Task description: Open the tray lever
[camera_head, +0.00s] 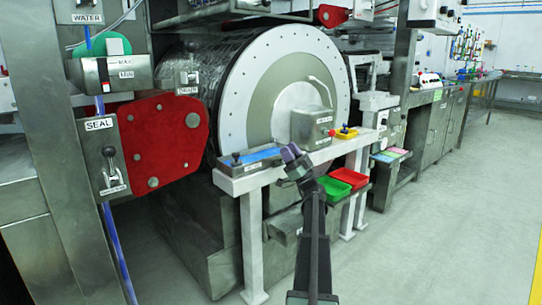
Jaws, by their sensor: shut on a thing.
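A grey tray unit with a blue inside (262,155) sits on the white frame in front of the large drum. A small dark knob (235,158) stands at its left end, with small labels below that are too small to read. My gripper (291,154), dark with purple-grey tips, reaches up from the bottom of the picture to the right end of the tray unit. Its jaws are shut on a small part there, which appears to be the tray lever. The jaws hide most of that part, so its angle cannot be told.
The drum (292,80) stands behind the white frame (253,240). A grey box with a red knob (331,132) and a yellow tray (346,133) are right of my gripper. The floor at right is clear.

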